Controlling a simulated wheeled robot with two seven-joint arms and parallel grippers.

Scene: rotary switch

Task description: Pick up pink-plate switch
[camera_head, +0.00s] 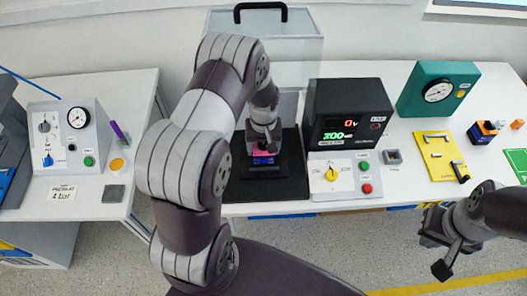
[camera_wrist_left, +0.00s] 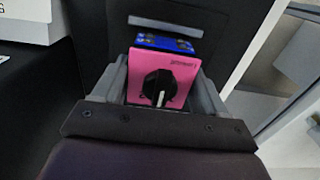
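The pink-plate switch (camera_wrist_left: 165,75) has a pink square plate, a black knob with a white mark, and a blue body (camera_wrist_left: 165,43) behind it. In the head view the switch (camera_head: 263,155) shows on the black mat, partly hidden under my left gripper (camera_head: 263,143). In the left wrist view the fingers of my left gripper (camera_wrist_left: 160,92) stand close on both sides of the pink plate. I cannot tell whether they touch it. My right gripper (camera_head: 438,252) hangs at the lower right over the floor, fingers apart and empty.
The black mat (camera_head: 285,187) lies before a clear box (camera_head: 305,48). A black meter with a yellow-knob panel (camera_head: 338,178) stands close to its right. A gauge panel (camera_head: 70,135) is on the left table. A yellow plate (camera_head: 437,150) and teal gauge box (camera_head: 438,88) are at right.

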